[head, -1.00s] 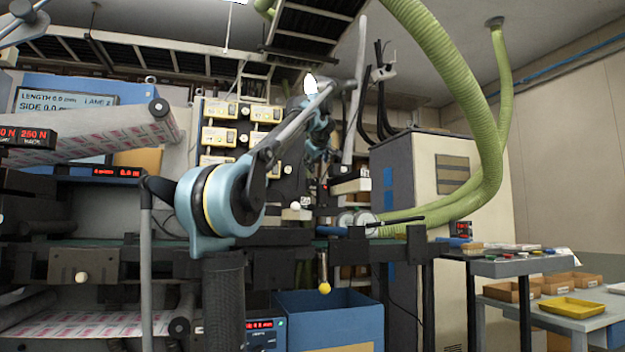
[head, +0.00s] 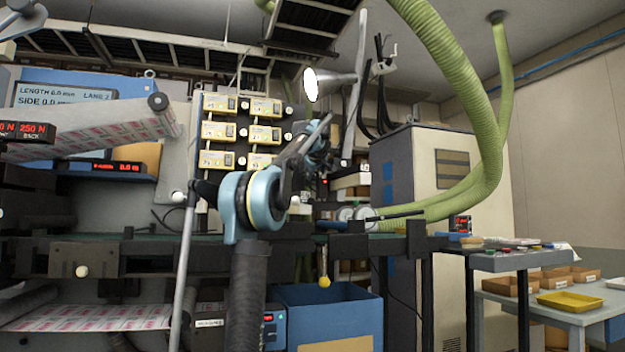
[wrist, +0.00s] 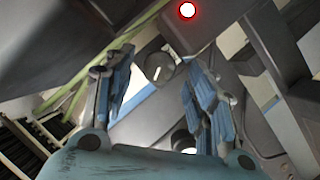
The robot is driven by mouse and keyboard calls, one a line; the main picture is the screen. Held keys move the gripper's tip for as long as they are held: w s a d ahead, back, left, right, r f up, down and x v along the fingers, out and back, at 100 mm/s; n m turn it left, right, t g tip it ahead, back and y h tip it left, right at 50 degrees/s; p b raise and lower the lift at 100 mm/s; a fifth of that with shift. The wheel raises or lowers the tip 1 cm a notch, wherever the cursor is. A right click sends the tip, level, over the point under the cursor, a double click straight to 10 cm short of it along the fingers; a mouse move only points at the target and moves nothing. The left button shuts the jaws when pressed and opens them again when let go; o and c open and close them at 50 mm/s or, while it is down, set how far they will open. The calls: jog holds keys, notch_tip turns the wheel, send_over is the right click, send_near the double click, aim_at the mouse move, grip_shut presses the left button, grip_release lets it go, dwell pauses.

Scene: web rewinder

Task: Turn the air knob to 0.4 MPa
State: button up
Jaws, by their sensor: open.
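A dark grey round knob (wrist: 160,68) with a white pointer line shows in the wrist view, between and beyond the fingertips. I take it to be the air knob; no scale or pressure reading on it is legible. My gripper (wrist: 160,58) has two blue-padded fingers spread apart, with nothing between the pads. The fingers do not appear to touch the knob. In the head view my gripper (head: 318,150) is small and partly hidden by my arm, near the machine's dark fittings. The knob cannot be made out there.
A glowing red light (wrist: 187,10) sits on a dark housing just above the knob. Dark bars and brackets (wrist: 265,60) crowd the right side. In the head view, a panel of several cream units (head: 240,132) stands left of the gripper, and a lamp (head: 325,83) above it.

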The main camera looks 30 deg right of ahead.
jog(key=shift+x, duration=0.95)
jog(key=c, duration=1.1)
jog(key=shift+o, duration=0.2)
jog(key=shift+m+y, duration=0.8)
jog(key=shift+m, duration=0.3)
jog(key=o, duration=1.1)
jog(key=shift+c, duration=0.2)
